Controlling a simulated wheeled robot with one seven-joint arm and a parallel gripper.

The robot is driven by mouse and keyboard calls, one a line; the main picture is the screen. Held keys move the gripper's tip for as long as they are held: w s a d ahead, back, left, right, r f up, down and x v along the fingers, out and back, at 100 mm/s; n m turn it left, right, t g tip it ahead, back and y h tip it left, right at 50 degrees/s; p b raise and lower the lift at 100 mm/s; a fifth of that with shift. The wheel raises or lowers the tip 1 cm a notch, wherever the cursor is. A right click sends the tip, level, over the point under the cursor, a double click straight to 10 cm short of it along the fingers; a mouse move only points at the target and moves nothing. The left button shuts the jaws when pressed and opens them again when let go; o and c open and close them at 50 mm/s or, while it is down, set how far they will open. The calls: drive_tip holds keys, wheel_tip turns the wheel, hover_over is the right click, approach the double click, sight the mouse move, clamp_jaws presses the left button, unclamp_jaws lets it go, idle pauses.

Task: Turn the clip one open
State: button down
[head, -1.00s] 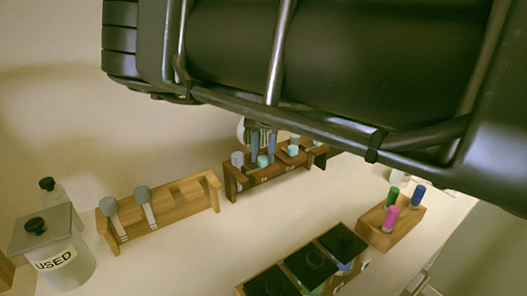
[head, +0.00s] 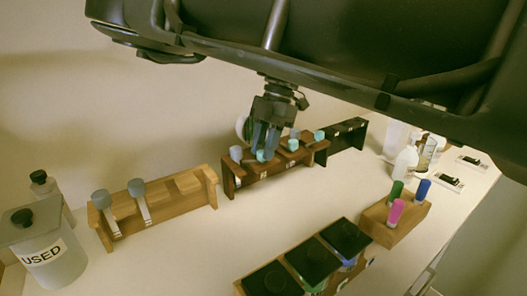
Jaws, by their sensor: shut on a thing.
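My gripper (head: 266,140) points down over the dark brown rack (head: 228,180) at the back middle. Its bluish fingers are shut on a teal-capped bottle (head: 262,156) in that rack; the fingers hide much of it. Beside it in the rack stand a grey-blue cap (head: 236,153) at the left end and teal caps (head: 293,145) (head: 319,135) to the right. I cannot tell from the picture which bottle has a clip, nor whether any cap is open.
A light wooden rack (head: 183,190) with two grey-capped bottles stands left, near the USED jar (head: 47,255). A block with coloured tubes (head: 397,228) stands right, dark-topped boxes (head: 308,258) in front. A black rack (head: 346,140) adjoins behind. White table is clear between.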

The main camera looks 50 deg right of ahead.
drive_tip(key=m+t+b, duration=0.1)
drive_tip(key=m+b, duration=0.1)
drive_tip(key=m, duration=0.1)
drive_tip(key=m+t+b, duration=0.1)
drive_tip(key=m+b, duration=0.1)
drive_tip(key=m, duration=0.1)
drive_tip(key=shift+s+f+m+t+h, duration=0.15)
drive_tip(key=shift+m+t+h, duration=0.15)
drive_tip(key=shift+h, duration=0.1)
drive_tip(key=m+b, duration=0.1)
drive_tip(key=m, duration=0.1)
drive_tip(key=m+t+h+b, duration=0.1)
drive_tip(key=m, duration=0.1)
drive_tip(key=shift+s+a+m+h+b, duration=0.1)
drive_tip(key=shift+m+h+b, duration=0.2)
drive_tip(key=shift+m+b, duration=0.1)
drive_tip(key=c, duration=0.9)
unclamp_jaws()
drive_tip(key=shift+o, duration=0.2)
drive_tip(key=shift+r, duration=0.25)
drive_tip(key=v, duration=0.7)
drive_tip(key=shift+s+r, duration=0.15)
drive_tip(key=shift+r, duration=0.1)
drive_tip(key=shift+s, duration=0.1)
